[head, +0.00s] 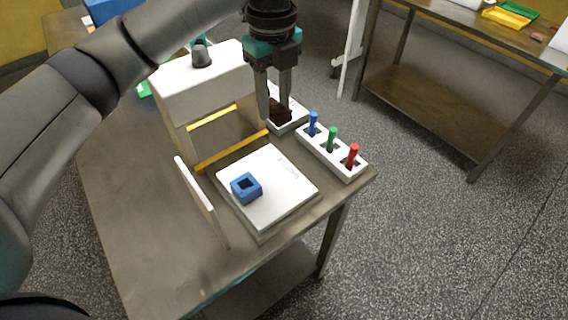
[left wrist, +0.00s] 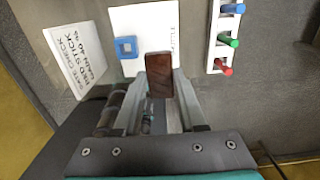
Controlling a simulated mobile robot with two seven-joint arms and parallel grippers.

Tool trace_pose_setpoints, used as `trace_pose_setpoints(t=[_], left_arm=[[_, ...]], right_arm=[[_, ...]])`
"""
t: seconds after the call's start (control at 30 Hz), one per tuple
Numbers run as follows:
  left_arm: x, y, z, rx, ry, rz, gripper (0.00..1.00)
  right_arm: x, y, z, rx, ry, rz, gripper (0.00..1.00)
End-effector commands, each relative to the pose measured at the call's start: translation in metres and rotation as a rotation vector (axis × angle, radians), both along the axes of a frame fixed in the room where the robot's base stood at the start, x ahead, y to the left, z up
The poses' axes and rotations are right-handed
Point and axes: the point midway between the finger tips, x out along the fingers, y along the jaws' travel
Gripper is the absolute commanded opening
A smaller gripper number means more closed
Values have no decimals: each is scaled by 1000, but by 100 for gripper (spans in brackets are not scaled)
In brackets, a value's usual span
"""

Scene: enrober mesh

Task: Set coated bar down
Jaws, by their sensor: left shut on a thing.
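My left gripper (head: 278,108) is shut on a dark brown coated bar (head: 281,110). The bar also shows between the fingers in the left wrist view (left wrist: 159,74). In the head view the gripper points down beside the white machine (head: 206,84), above or at a white tray (head: 294,122); I cannot tell whether the bar touches the tray. A white plate (head: 288,196) with faint print lies in front of the machine, with a blue square ring (head: 246,187) on it. My right gripper is not in view.
A white rack (head: 346,170) holds blue, green and red pegs near the table's right edge. An upright white sign board (head: 200,199) stands left of the plate. The table's front left is clear. Another table (head: 465,45) stands at the back right.

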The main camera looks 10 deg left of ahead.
Motion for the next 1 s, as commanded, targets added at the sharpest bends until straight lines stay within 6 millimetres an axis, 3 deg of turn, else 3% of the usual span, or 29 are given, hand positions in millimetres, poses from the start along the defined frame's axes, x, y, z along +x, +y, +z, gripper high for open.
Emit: trace_pose_setpoints(t=[0.2, 0.4, 0.63, 0.83, 1.0], left_arm=[[-2, 1, -63, 2, 6, 0, 9], [-1, 0, -106, 1, 3, -1, 9], [-1, 0, -126, 1, 2, 0, 9], [-1, 1, -161, 2, 4, 0, 9], [0, 1, -177, 1, 0, -1, 9]], right_arm=[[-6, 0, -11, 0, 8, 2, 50], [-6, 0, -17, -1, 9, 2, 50], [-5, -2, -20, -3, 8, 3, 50], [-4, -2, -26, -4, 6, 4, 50], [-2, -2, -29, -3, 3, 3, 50]])
